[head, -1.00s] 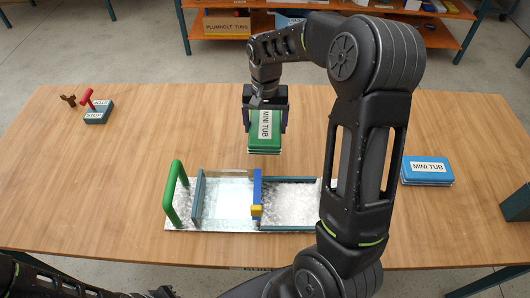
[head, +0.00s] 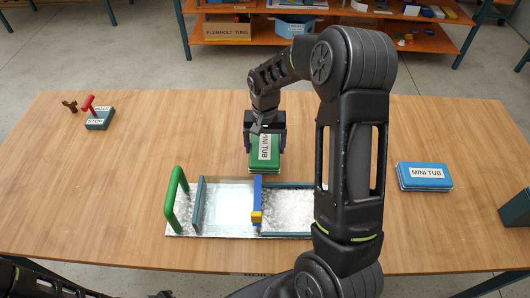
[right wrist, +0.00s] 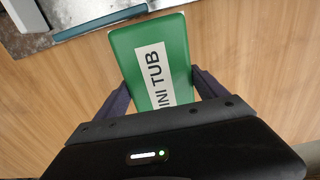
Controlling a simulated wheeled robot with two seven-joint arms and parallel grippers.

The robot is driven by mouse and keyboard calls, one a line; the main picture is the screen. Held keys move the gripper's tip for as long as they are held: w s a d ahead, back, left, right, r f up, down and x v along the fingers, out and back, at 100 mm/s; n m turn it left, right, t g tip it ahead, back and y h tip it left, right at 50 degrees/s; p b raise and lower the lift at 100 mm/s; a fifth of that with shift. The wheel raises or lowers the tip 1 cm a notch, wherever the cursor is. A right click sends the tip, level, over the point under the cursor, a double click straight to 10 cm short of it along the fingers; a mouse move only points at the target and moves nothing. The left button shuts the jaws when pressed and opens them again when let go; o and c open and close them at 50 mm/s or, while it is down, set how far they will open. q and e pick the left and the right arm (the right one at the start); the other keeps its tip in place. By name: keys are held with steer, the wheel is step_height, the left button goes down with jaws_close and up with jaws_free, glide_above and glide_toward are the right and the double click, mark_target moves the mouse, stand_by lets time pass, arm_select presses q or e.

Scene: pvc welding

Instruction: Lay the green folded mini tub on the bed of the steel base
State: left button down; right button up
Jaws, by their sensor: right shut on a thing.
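The green folded mini tub (head: 265,155) is a flat green block with a white MINI TUB label. My right gripper (head: 264,135) is shut on it, one finger on each side, just behind the steel base. In the right wrist view the green tub (right wrist: 150,42) sits between the two dark fingers. The steel base (head: 185,224) lies on the table with a green handle (head: 173,198) at its left end, teal rails, and a blue upright with a yellow part (head: 257,203) near its middle. The tub is not over the bed. My left gripper is out of view.
A blue mini tub (head: 424,176) lies on the table at right. A small block with a red lever (head: 98,118) stands at the back left. A dark box (head: 516,212) is at the right edge. The table left of the base is clear.

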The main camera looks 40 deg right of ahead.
mark_target(265, 153)
step_height(265, 153, down, 3)
steer(key=shift+r+p, duration=0.1)
steer(key=shift+p, duration=0.25)
steer(key=shift+f, duration=0.45)
steer(key=shift+f, duration=0.1)
steer(key=o, duration=1.5)
steer(key=shift+o, duration=0.2)
